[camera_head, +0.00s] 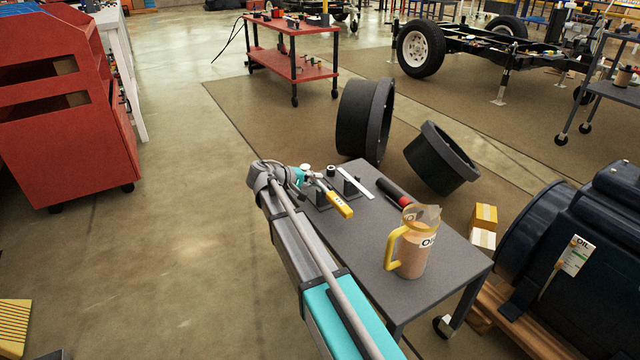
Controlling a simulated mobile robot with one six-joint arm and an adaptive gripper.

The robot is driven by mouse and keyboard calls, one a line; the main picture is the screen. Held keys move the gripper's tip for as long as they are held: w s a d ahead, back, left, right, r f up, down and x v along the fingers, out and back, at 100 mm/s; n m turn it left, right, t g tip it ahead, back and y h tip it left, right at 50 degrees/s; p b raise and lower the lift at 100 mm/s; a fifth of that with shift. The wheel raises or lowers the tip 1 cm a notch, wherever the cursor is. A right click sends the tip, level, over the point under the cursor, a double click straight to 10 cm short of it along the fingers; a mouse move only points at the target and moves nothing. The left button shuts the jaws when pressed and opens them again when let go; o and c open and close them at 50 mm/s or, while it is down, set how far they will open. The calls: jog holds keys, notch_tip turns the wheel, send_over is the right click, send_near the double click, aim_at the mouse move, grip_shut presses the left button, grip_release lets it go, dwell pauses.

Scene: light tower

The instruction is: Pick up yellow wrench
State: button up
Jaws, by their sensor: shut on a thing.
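The yellow wrench (342,206) is a small yellow piece at the left part of the grey cart top (370,236). It slants from my gripper down to the right. My gripper (317,184) is at the upper left end of the wrench and is shut on it. The fingers are small in this view and the gripped end is partly hidden. I cannot tell whether the wrench is clear of the cart top.
Near the wrench are a dark bracket (353,187), a white strip (356,179) and a black and red cylinder (394,193). A tan oil jug (411,255) stands at the cart's right. Large black rings (361,125) are behind.

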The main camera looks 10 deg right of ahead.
jog(key=shift+r, duration=0.2)
grip_shut()
notch_tip(320, 180, up, 3)
jog(key=p, duration=0.3)
jog(key=s+r+p, duration=0.2)
jog(key=r+p, duration=0.1)
jog(key=s+r+p, duration=0.3)
jog(key=p, duration=0.1)
jog(key=shift+s+r, duration=0.25)
jog(key=shift+s, duration=0.05)
jog(key=s+r+p, duration=0.3)
jog(key=s, duration=0.5)
jog(key=shift+s+a, duration=0.2)
jog(key=shift+a, duration=0.05)
jog(key=shift+r, duration=0.2)
